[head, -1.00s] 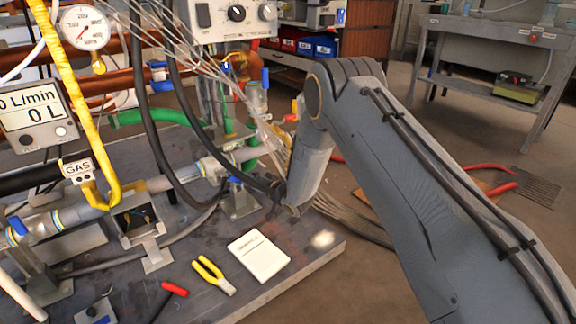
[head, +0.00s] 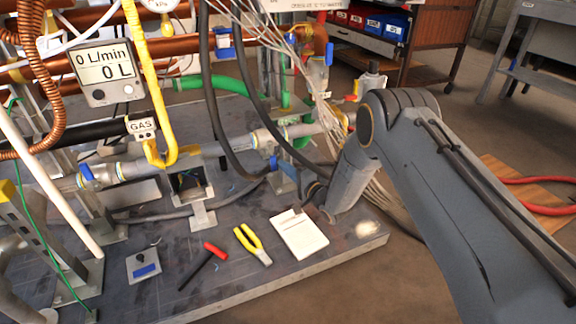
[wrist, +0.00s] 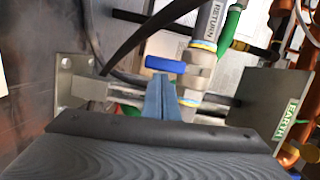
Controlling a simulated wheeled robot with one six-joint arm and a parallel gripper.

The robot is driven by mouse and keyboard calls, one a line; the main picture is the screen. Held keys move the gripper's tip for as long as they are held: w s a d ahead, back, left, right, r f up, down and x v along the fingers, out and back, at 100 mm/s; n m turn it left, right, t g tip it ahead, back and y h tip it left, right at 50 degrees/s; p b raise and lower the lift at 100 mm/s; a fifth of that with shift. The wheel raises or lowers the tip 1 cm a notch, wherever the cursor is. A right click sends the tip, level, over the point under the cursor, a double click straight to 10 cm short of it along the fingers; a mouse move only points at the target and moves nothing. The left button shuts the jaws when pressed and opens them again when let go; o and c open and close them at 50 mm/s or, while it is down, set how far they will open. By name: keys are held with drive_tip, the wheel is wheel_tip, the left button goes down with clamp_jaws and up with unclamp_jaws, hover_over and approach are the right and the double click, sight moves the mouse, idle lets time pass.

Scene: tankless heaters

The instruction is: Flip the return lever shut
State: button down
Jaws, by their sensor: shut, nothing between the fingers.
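The return lever is a blue handle (wrist: 165,64) on a grey valve body (wrist: 197,72) in the wrist view. Its pipe carries a RETURN label (wrist: 216,22), and the lever sticks out sideways from that pipe. My gripper (wrist: 160,80) is shut and empty, its blue-grey fingers pointing at the lever. The fingertips are just below the lever in the picture; I cannot tell whether they touch it. In the head view, a blue handle (head: 273,163) beside the end of my arm looks like the same lever. My fingers are not clear there.
A metal bracket (wrist: 78,90) and an EARTH-marked plate (wrist: 270,105) flank my fingers. Black hoses (head: 222,125) and loose wires hang close to my arm. A white booklet (head: 300,235), yellow-handled pliers (head: 252,245) and a red-handled tool (head: 203,263) lie on the bench plate (head: 330,262).

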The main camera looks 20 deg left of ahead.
drive_tip(key=shift+s+a+f, duration=0.15)
drive_tip(key=shift+s, duration=0.1)
idle(0.4)
drive_tip(key=s+d+p, duration=0.1)
drive_tip(key=d+p, duration=0.3)
drive_tip(key=d, duration=0.7)
drive_tip(key=shift+s+d, duration=0.3)
drive_tip(key=shift+s, duration=0.05)
